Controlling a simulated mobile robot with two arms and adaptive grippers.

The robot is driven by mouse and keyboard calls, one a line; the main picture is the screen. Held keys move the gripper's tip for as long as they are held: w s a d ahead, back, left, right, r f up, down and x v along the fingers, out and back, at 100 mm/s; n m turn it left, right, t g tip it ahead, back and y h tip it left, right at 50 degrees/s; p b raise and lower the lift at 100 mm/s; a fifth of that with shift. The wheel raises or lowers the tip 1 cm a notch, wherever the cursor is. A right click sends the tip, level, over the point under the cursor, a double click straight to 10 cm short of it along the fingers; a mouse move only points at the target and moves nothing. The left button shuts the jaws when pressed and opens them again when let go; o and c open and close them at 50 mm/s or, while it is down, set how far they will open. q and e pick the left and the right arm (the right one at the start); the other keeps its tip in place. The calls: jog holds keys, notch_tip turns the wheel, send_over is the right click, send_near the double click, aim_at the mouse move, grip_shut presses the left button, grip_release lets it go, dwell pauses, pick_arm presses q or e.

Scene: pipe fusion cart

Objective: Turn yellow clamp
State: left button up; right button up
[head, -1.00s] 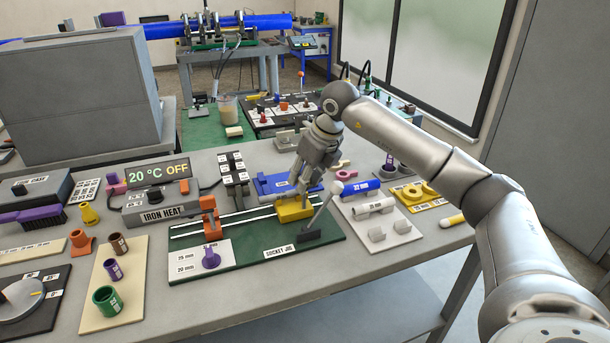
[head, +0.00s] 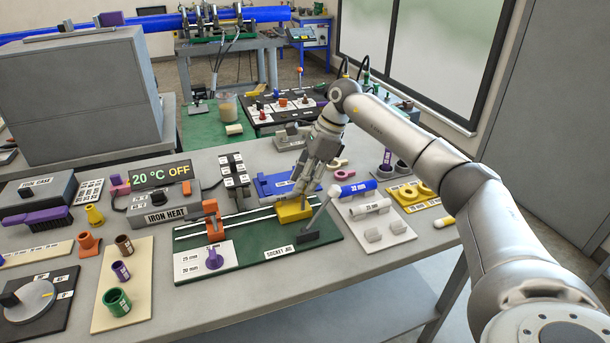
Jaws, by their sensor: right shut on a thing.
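The yellow clamp (head: 294,211) sits on the rails of the green socket jig board (head: 262,251), toward its right end. My right gripper (head: 298,195) comes down from above and is shut on the clamp's upper part, with its fingers partly hiding it. An orange clamp (head: 213,218) stands on the same rails to the left. A lever with a pale round knob (head: 333,191) leans up just right of the yellow clamp. My left gripper is not in the head view.
A blue tray (head: 277,186) lies just behind the jig. A white board with a blue pipe (head: 356,188) and a white pipe (head: 372,206) lies to the right. The iron heat box (head: 163,207) stands to the left.

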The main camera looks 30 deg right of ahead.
jog(key=shift+w+n+g, duration=0.1)
jog(key=shift+n+g, duration=0.2)
jog(key=shift+n, duration=0.7)
jog(key=o, duration=1)
jog(key=v, duration=1.2)
jog(key=shift+w, duration=0.1)
jog(key=shift+f, duration=0.1)
